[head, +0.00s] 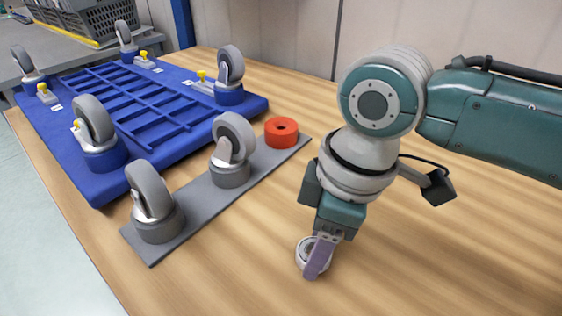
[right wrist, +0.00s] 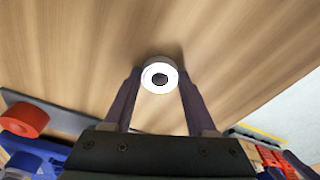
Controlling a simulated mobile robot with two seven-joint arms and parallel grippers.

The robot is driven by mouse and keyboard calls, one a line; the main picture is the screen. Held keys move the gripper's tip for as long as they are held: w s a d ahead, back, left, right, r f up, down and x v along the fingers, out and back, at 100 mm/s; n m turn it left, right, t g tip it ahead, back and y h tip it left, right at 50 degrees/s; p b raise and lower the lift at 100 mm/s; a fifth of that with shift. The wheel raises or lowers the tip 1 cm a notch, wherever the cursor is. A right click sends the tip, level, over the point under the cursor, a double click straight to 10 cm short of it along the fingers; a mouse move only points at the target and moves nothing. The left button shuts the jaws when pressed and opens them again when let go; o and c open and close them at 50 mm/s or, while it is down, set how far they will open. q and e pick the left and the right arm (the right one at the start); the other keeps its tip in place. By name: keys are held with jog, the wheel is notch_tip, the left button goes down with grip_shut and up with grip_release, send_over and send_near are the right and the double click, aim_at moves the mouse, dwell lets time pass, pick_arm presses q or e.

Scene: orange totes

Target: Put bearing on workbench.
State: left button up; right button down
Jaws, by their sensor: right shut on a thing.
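The bearing is a small white and grey ring with a dark centre. It shows in the head view (head: 304,254) and between the fingers in the right wrist view (right wrist: 160,67). My right gripper (head: 318,261) points down and is shut on it, with purple fingers on either side (right wrist: 159,82). The bearing is right at the wooden workbench top (head: 440,255); I cannot tell whether it touches the wood. My left gripper is not in view.
A grey strip (head: 197,207) left of my gripper bears two caster wheels and a red ring (head: 281,132). A blue wheeled platform (head: 75,160) lies farther left. A grey crate (head: 95,20) stands at the back left. The bench around and right of my gripper is clear.

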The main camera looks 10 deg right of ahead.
jog(key=shift+f, duration=0.15)
jog(key=shift+c, duration=1)
grip_release()
jog(key=shift+r, duration=0.45)
notch_tip(320, 180, up, 11)
jog(key=d+p, duration=0.2)
jog(key=p, duration=0.1)
jog(key=s+a+f+m+t+y, duration=0.1)
jog(key=s+a+f+m+y, duration=0.2)
jog(key=s, duration=0.5)
jog(key=s+d+f+m+t+h, duration=0.1)
jog(key=s+d+m+h, duration=0.3)
jog(key=s+d+m, duration=0.3)
jog(key=shift+s+d+f+t, duration=0.2)
jog(key=shift+s+d+t, duration=0.1)
jog(key=shift+s+d, duration=0.5)
